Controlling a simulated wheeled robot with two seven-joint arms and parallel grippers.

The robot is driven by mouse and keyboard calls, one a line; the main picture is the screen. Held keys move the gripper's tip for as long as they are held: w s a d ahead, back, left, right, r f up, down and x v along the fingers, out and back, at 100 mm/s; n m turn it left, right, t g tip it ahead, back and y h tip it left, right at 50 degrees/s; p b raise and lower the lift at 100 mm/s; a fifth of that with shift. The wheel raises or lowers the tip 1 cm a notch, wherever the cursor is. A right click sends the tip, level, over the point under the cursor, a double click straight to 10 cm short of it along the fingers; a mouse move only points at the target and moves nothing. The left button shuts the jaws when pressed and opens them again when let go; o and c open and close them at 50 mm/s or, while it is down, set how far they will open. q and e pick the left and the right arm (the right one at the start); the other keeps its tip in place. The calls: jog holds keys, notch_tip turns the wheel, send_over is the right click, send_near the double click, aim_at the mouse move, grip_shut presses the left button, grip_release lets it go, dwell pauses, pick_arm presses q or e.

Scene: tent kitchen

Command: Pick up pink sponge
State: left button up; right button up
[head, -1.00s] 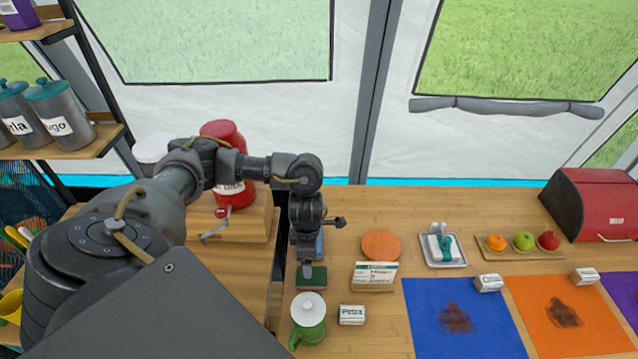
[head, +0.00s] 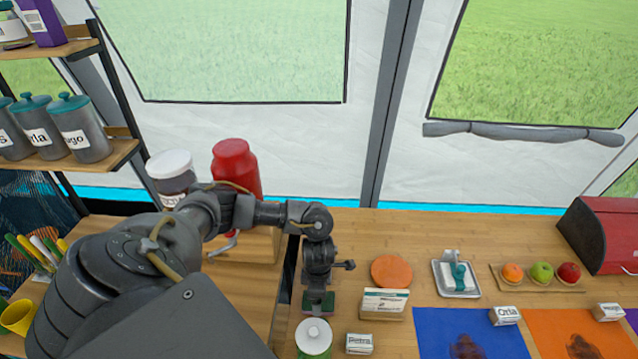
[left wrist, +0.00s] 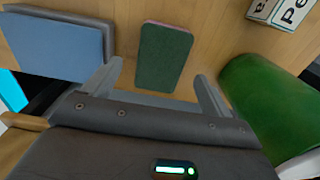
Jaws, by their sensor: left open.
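A flat rectangular sponge (left wrist: 165,57) with a dark green top and a thin pinkish edge lies on the wooden counter; it is the only pinkish sponge I see. In the head view the sponge (head: 318,303) is at the counter's left, partly hidden by my left gripper (head: 318,288). In the left wrist view my left gripper (left wrist: 158,74) is open and empty. Its two fingers are spread to either side of the sponge's near end, and I see no contact. My right gripper is not in view.
A blue block (left wrist: 55,45) lies left of the sponge in the wrist view. A white name block (head: 359,344) and a card holder (head: 384,303) are to the right.

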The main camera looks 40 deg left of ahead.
pick_arm(q)
notch_tip(320, 180, down, 4)
jog(key=shift+r, duration=0.2)
jog(key=c, duration=1.1)
